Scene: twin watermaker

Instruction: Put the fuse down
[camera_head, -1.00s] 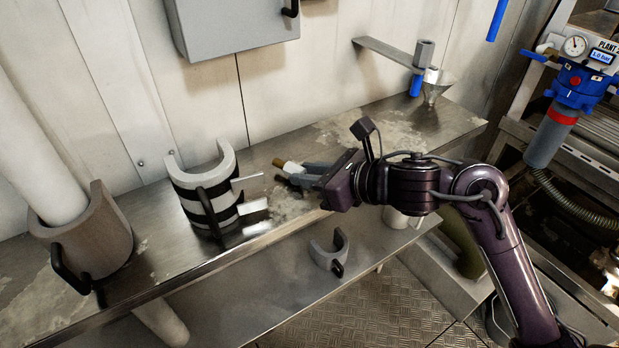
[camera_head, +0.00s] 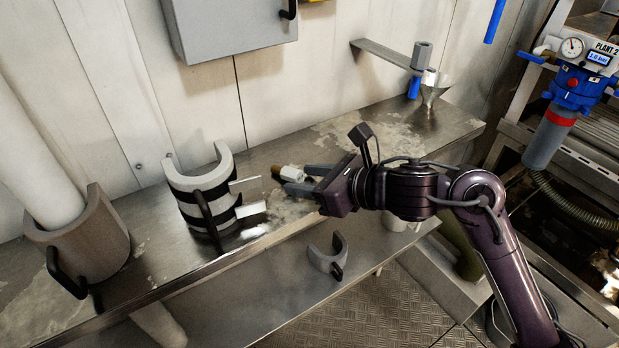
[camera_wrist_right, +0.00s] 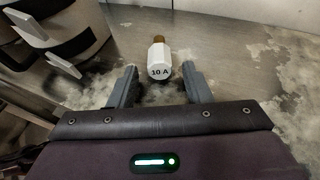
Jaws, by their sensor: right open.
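The fuse (camera_head: 291,173) is a small white piece with a brass end, lying on the metal bench. My left gripper is out of view.
A striped open clamp shell (camera_head: 208,195) with two pale tabs stands left of the fuse. A brown clamp holder (camera_head: 95,245) is farther left. A small grey clip (camera_head: 325,258) lies on the lower shelf.

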